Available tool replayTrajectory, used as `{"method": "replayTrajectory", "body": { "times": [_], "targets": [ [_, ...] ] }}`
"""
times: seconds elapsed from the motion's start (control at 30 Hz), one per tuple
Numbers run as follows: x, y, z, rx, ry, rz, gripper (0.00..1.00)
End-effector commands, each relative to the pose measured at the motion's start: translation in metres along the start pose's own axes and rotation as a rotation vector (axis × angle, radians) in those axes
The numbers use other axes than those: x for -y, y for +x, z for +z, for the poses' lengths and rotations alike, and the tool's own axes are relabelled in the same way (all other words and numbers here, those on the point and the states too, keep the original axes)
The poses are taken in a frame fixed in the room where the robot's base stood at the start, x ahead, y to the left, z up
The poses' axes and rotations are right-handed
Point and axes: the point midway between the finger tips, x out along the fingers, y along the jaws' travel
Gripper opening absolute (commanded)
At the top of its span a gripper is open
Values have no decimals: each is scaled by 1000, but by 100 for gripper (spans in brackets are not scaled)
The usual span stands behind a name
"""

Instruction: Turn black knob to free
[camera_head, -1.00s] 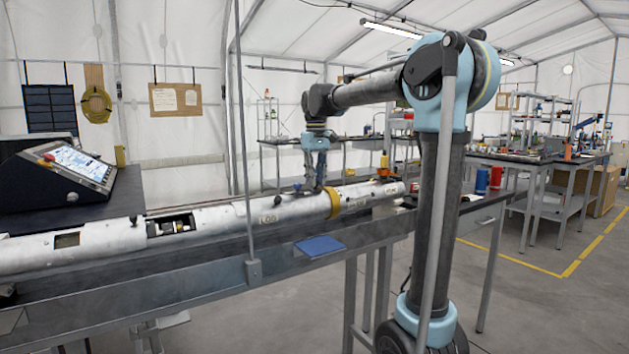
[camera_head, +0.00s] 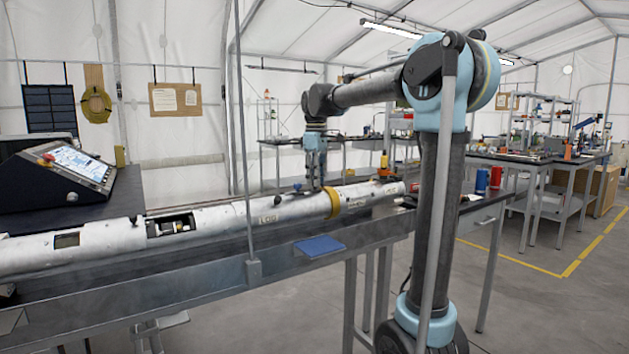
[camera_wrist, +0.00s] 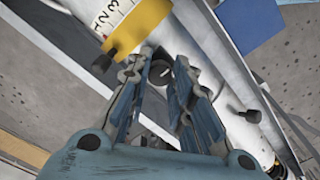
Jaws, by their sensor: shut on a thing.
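A long silver cylinder (camera_head: 225,218) lies along the bench. A yellow band (camera_head: 333,203) circles it, and the band also shows in the wrist view (camera_wrist: 138,28). My gripper (camera_head: 318,186) points down onto the cylinder just left of the band. In the wrist view, the blue fingers of my gripper (camera_wrist: 166,70) are shut around a black knob (camera_wrist: 160,73) beside the band. The knob's top shows a light mark, but the finger pads hide its sides. In the head view the gripped knob is hidden by the fingers.
Another black knob (camera_wrist: 250,116) sticks up from the cylinder, right of my fingers in the wrist view. A blue pad (camera_head: 319,246) lies at the bench's front edge. A thin upright post (camera_head: 246,130) stands in front of the bench. A control console (camera_head: 65,170) stands at left.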

Motion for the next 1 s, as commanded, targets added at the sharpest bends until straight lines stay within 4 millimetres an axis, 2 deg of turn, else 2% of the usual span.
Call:
{"method": "replayTrajectory", "body": {
  "times": [0.43, 0.47, 0.53, 0.87, 1.0],
  "targets": [
    [1, 0, 1, 2, -9, -2, 0],
    [1, 0, 1, 2, -9, -2, 25],
    [1, 0, 1, 1, -9, -1, 41],
    [0, 0, 0, 1, -8, -1, 42],
    [0, -7, 0, 0, -8, -1, 42]
  ]
}}
